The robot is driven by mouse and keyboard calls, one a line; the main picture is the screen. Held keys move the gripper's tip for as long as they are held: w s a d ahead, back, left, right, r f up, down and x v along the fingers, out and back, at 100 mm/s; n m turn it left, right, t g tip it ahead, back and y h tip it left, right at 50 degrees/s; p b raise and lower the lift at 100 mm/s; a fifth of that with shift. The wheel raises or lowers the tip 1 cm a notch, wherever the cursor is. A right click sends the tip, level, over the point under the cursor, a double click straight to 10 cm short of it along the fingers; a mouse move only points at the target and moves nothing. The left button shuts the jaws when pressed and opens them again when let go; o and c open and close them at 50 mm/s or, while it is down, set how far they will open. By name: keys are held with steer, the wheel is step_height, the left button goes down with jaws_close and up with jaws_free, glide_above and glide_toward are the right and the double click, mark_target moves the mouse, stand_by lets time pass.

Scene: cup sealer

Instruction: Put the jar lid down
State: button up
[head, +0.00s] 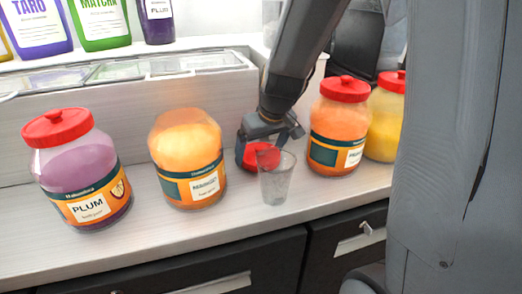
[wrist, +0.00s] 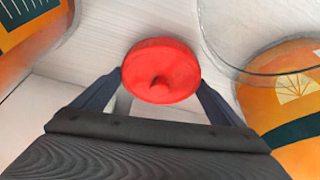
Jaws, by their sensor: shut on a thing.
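A red jar lid (head: 252,156) is between the fingers of my gripper (head: 268,140), low over the counter behind a clear cup. In the wrist view the lid (wrist: 162,52) shows its round top and knob, with one finger of my gripper (wrist: 160,88) on each side. I cannot tell whether the lid touches the counter. An orange jar (head: 187,160) to the left of my gripper has no lid on it.
The clear empty cup (head: 276,184) stands just in front of my gripper. A lidded orange jar (head: 335,130) is close on the right, with a yellow jar (head: 383,125) beyond it. A purple plum jar (head: 82,178) stands at the left. The counter front (head: 240,215) is clear.

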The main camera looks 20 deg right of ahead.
steer(key=o, duration=0.8)
steer(key=shift+f, duration=0.1)
steer(key=shift+c, duration=0.2)
steer(key=shift+r, duration=0.2)
steer(key=shift+r, duration=0.3)
steer(key=b+v, duration=0.1)
steer(key=v, duration=1)
steer(key=shift+r, duration=0.2)
steer(key=shift+s+d, duration=0.1)
